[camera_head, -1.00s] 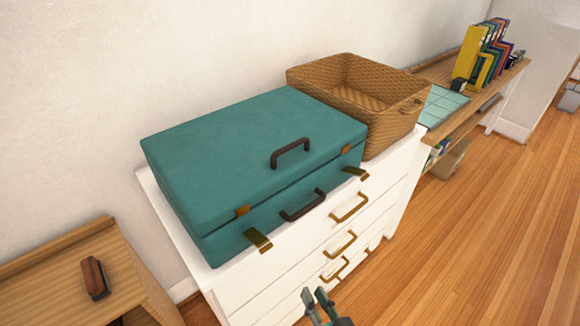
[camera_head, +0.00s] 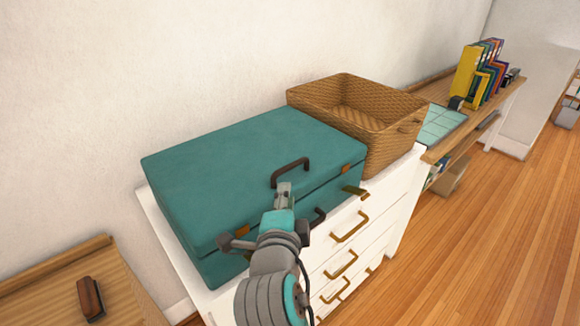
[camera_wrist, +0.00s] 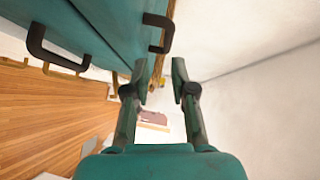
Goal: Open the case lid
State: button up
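The teal case (camera_head: 215,185) lies flat and closed on a white chest of drawers. A dark lid handle (camera_head: 291,166) stands near the front edge of its lid; a second dark handle (camera_head: 318,216) on the lower front is partly hidden by my arm. My gripper (camera_head: 284,188) is at the case's front edge, just below the lid handle in the head view. In the wrist view my gripper's fingers (camera_wrist: 158,75) are apart and empty, with a dark handle (camera_wrist: 160,33) just beyond their tips.
A wicker basket (camera_head: 385,147) stands right beside the case. The white chest (camera_head: 375,210) has brass drawer pulls below. A wooden table with a dark brown object (camera_head: 90,299) is at lower left. The wall rises behind the case.

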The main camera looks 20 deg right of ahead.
aim_at(290, 169)
jog(key=shift+m, duration=0.5)
jog(key=x, duration=0.7)
jog(key=r+x, duration=0.1)
jog(key=x, duration=0.2)
jog(key=shift+w+d, duration=0.3)
jog(key=shift+w, duration=0.1)
jog(key=shift+c, duration=0.3)
grip_shut()
